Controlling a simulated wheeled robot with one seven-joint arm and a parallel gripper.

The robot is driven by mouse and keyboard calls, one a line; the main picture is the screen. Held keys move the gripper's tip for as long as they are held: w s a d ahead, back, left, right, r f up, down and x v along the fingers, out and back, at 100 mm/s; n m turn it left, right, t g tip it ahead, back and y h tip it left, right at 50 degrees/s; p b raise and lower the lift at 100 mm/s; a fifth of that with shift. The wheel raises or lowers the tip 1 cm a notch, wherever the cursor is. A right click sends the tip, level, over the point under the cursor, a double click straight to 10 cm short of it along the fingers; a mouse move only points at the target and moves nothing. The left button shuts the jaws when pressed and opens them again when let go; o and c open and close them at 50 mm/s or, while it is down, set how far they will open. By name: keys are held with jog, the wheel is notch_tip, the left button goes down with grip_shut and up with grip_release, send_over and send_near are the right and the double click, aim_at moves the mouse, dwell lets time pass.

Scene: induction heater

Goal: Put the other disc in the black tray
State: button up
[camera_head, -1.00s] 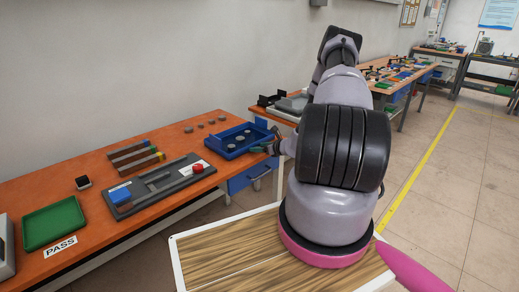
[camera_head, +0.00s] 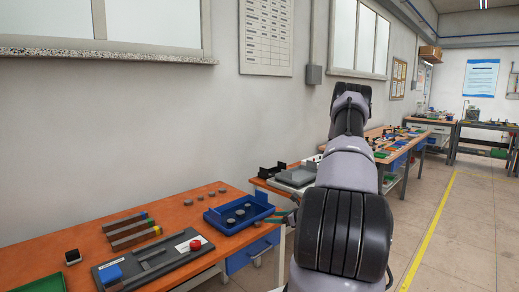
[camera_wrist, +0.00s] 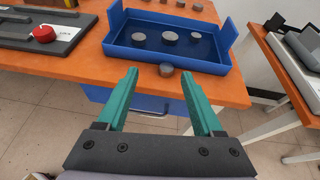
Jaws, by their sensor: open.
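My gripper (camera_wrist: 158,76) is open and empty, its two teal fingers pointing toward the workbench edge in the wrist view. One grey disc (camera_wrist: 166,70) shows between the fingertips, on the orange bench in front of the blue tray; the fingers do not visibly touch it. Three more grey discs, one at the middle (camera_wrist: 170,38), lie inside the blue tray (camera_wrist: 120,50). In the head view, the blue tray (camera_head: 214,228) is left of my gripper, which is mostly hidden by my arm. A black object (camera_head: 268,172) stands on the bench behind; I cannot tell whether it is the black tray.
Several loose discs (camera_head: 200,195) lie on the orange bench (camera_head: 180,216) behind the blue tray. A dark panel with a red button (camera_head: 195,244) and several bars (camera_head: 130,230) sit to the left. A grey device (camera_head: 296,177) is on the neighbouring bench. Floor is clear at right.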

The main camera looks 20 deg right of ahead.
jog(key=s+a+r+n+g+y, duration=0.2)
jog(key=s+a+r+n+g, duration=0.15)
jog(key=a+r+n, duration=0.75)
jog(key=s+a+r+n+g+y, duration=0.3)
jog(key=a+r, duration=0.5)
jog(key=r, duration=0.8)
jog(key=s+a+r+n+h, duration=0.1)
jog(key=s+r+n+h, duration=0.3)
jog(key=s, duration=0.6)
jog(key=s+a+r+n+h, duration=0.1)
jog(key=s+r+n+h, duration=0.3)
jog(key=s+r+n, duration=0.4)
notch_tip(320, 180, up, 4)
jog(key=shift+s+f+t, duration=0.2)
jog(key=shift+s+t, duration=0.25)
jog(key=shift+s, duration=0.65)
jog(key=shift+o, duration=0.5)
jog(key=shift+s+d+r+n+h, duration=0.15)
jog(key=shift+s+n+h, duration=0.1)
jog(key=shift+n+h, duration=0.05)
